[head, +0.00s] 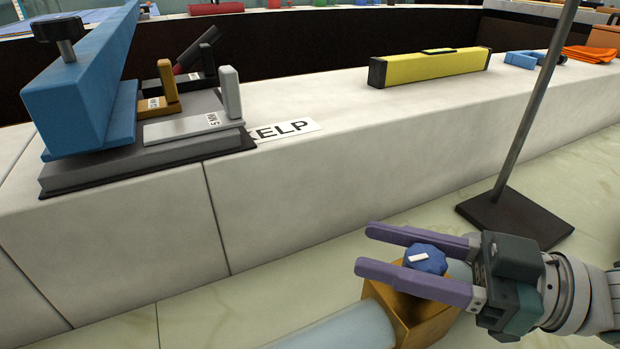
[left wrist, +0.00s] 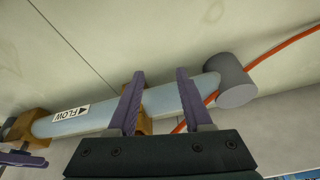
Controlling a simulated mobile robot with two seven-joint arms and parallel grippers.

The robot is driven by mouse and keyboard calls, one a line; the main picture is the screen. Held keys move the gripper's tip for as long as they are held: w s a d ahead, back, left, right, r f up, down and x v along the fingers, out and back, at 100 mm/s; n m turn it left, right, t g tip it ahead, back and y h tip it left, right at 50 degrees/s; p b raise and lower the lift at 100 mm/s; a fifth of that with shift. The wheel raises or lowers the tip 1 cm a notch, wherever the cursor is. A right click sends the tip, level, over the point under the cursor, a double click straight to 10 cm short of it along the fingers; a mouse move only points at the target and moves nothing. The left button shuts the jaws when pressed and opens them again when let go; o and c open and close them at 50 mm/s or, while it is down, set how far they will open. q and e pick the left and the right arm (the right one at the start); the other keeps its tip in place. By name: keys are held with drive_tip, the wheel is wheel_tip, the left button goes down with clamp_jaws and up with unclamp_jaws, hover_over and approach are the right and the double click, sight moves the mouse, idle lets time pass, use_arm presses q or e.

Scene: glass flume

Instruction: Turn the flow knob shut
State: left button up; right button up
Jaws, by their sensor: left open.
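The blue flow knob (head: 425,258) has a white mark on top and sits at a brass-coloured valve block (head: 420,318) on a pale pipe (head: 345,332) in the head view. My right gripper (head: 366,249) reaches in from the right with one purple finger on each side of the knob; its tips extend past it. I cannot tell whether both fingers press on it. In the left wrist view my left gripper (left wrist: 160,73) is open over the pipe (left wrist: 75,119) with its FLOW label. A brass-coloured block (left wrist: 144,124) shows partly behind its fingers.
A stand (head: 515,215) with an upright pole is near my right gripper. An orange hose (left wrist: 285,42) runs past a grey fitting (left wrist: 235,82).

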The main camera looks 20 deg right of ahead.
sight(417, 246)
clamp_jaws()
use_arm(q)
drive_tip(key=shift+r, duration=0.15)
